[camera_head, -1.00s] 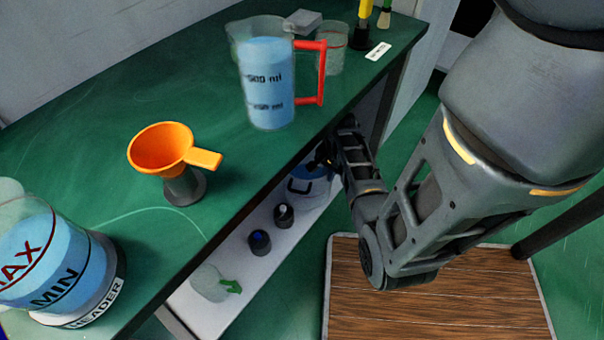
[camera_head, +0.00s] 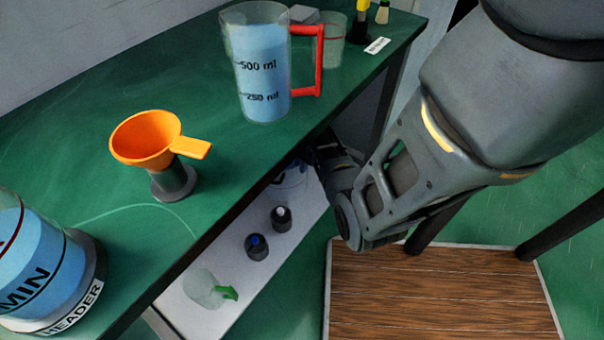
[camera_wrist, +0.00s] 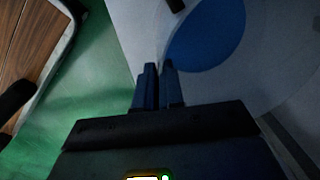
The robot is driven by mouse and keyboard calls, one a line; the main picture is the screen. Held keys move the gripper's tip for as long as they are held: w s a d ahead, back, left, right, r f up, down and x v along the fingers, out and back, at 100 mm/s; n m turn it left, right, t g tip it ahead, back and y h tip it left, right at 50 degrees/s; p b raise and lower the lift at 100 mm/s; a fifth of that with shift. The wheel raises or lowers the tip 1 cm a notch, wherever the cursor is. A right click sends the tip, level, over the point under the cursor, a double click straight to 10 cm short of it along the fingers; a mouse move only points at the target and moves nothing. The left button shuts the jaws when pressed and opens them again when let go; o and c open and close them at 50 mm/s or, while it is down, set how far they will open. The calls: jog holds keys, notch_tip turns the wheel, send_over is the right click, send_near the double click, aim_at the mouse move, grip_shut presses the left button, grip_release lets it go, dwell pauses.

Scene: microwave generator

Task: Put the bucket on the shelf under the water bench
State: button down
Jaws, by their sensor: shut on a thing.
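The bucket (camera_head: 292,177) is white with blue marking and is at the shelf (camera_head: 232,262) under the bench (camera_head: 215,185). The bench edge and my arm hide much of it. In the wrist view the bucket shows as a pale round shape with a blue area (camera_wrist: 208,35) inside. My gripper (camera_wrist: 158,70) has its fingers close together at the bucket's edge, shut on a thin part of it; whether that is rim or handle is too dark to tell. In the head view my gripper (camera_head: 312,158) is mostly hidden below the bench edge.
Two dark-capped bottles (camera_head: 257,246) and a clear vessel with a green part (camera_head: 208,289) stand on the shelf. A jug (camera_head: 262,75), an orange funnel (camera_head: 147,138) and a header tank (camera_head: 40,270) stand on the bench. A wooden-topped stool (camera_head: 440,295) is at the lower right.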

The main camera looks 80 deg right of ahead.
jog(key=shift+f+b, duration=0.7)
jog(key=shift+f, duration=1.4)
jog(key=c, duration=1.3)
grip_release()
jog(key=shift+o, duration=0.2)
notch_tip(320, 180, up, 7)
jog(key=p, duration=0.3)
jog(key=w+a+r+n+t+h, duration=0.1)
jog(key=a+r+n+t+h, duration=0.15)
jog(key=a+n, duration=0.65)
jog(key=w+a+r+n+t+h, duration=0.1)
jog(key=w+a+n+t, duration=0.15)
jog(key=a, duration=1.35)
jog(key=s+a+r+n+t+y, duration=0.1)
jog(key=s+a+r+n+t, duration=0.2)
jog(key=r, duration=0.7)
jog(key=s+a+r+n+t+y, duration=0.1)
jog(key=s+a+r+n+t, duration=0.2)
jog(key=a+r+n, duration=0.2)
jog(key=s+a+r+n+t+y, duration=0.2)
jog(key=a+r+n, duration=0.3)
jog(key=r, duration=0.9)
jog(key=s+a+t, duration=0.1)
jog(key=a, duration=0.2)
jog(key=shift+s+a+r, duration=0.15)
jog(key=shift+r, duration=0.25)
